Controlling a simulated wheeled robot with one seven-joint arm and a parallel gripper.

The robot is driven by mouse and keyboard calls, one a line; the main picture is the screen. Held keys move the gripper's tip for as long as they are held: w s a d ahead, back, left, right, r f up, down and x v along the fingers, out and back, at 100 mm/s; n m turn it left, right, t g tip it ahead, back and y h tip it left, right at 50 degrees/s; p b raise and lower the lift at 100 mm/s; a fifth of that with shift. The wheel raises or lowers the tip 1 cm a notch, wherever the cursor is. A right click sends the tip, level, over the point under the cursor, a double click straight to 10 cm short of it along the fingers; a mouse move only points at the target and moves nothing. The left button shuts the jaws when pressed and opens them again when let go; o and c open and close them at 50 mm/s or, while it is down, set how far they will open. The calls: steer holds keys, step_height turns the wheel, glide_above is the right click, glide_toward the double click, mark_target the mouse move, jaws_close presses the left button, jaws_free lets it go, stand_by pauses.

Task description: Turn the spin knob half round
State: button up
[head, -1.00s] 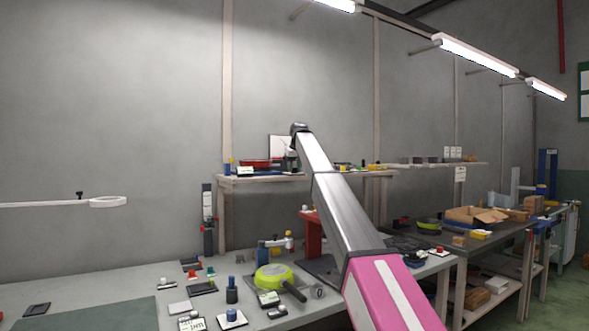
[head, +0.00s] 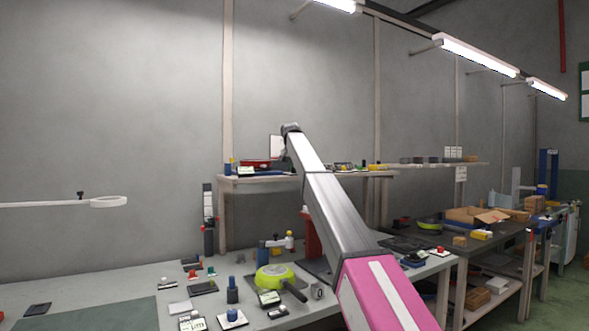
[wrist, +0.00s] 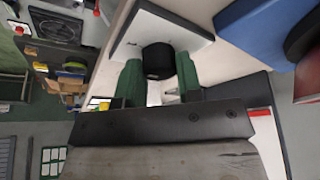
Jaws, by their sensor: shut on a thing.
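In the wrist view, a short black round knob (wrist: 158,60) sits on a white plate (wrist: 192,44) with a dark edge. My gripper (wrist: 159,75) has its two green fingers on either side of the knob, shut on it. The knob's far side and any marking on it are hidden. In the head view, my arm reaches up to the raised shelf, where a white upright panel (head: 275,147) shows beside the arm's end. The knob and my fingers cannot be made out clearly there.
The raised shelf (head: 262,182) carries a red item (head: 256,163) and other small things close to my arm. The bench below holds a green pan (head: 272,279) and many small parts. A blue block (wrist: 250,30) stands near the plate in the wrist view.

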stand_by(0.4)
steer(key=o, duration=0.9)
steer(key=shift+r, duration=0.15)
steer(key=v, duration=1)
steer(key=shift+s+r, duration=0.2)
steer(key=shift+s, duration=0.05)
